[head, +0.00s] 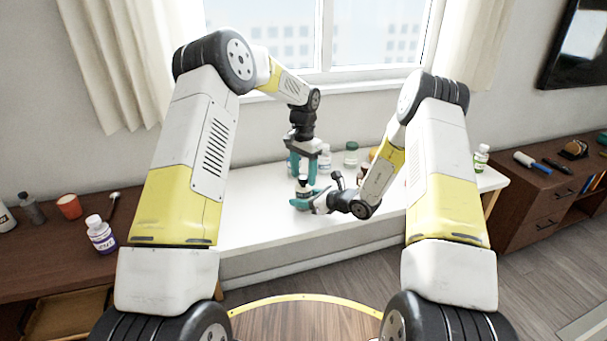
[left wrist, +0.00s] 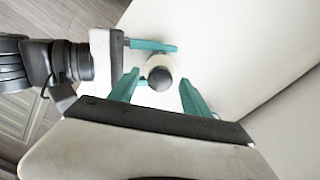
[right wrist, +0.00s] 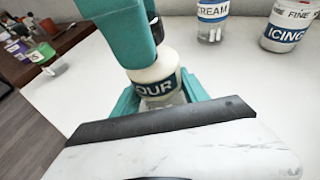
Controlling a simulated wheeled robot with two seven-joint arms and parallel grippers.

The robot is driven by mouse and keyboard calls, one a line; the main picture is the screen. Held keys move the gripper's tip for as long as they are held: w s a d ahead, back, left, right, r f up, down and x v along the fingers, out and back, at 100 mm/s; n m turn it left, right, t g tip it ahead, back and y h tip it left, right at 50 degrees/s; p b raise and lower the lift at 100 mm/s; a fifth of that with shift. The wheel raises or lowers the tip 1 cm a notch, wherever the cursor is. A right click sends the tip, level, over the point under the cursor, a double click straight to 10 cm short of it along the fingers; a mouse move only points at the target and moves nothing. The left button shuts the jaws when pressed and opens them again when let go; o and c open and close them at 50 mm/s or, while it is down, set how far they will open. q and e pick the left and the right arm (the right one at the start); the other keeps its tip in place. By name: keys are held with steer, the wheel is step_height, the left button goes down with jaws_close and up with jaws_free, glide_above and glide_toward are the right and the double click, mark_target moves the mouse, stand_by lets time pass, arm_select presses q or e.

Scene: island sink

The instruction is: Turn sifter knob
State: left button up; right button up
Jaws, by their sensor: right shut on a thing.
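The sifter (head: 303,188) stands on the white counter. It is a cream container with a blue label whose letters "OUR" show in the right wrist view (right wrist: 158,80). Its round dark knob (left wrist: 160,78) faces up in the left wrist view. My right gripper (head: 308,200) is shut on the sifter's body from the side, low down. My left gripper (head: 303,168) points down from above, open, with one finger on each side of the knob and gaps showing. In the right wrist view, my left gripper hides the sifter's top.
Behind the sifter stand a jar marked "CREAM" (right wrist: 212,20) and a tub marked "ICING" (right wrist: 288,28). A green-lidded jar (head: 351,154) stands further back. A white bottle with a purple label (head: 101,236) is on the left brown counter. The white counter's front left is clear.

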mark_target(303, 177)
arm_select(q)
steer(key=shift+r, duration=0.1)
step_height(303, 177, up, 12)
stand_by(0.5)
stand_by(0.5)
step_height(303, 177, down, 12)
steer(key=n, duration=1.4)
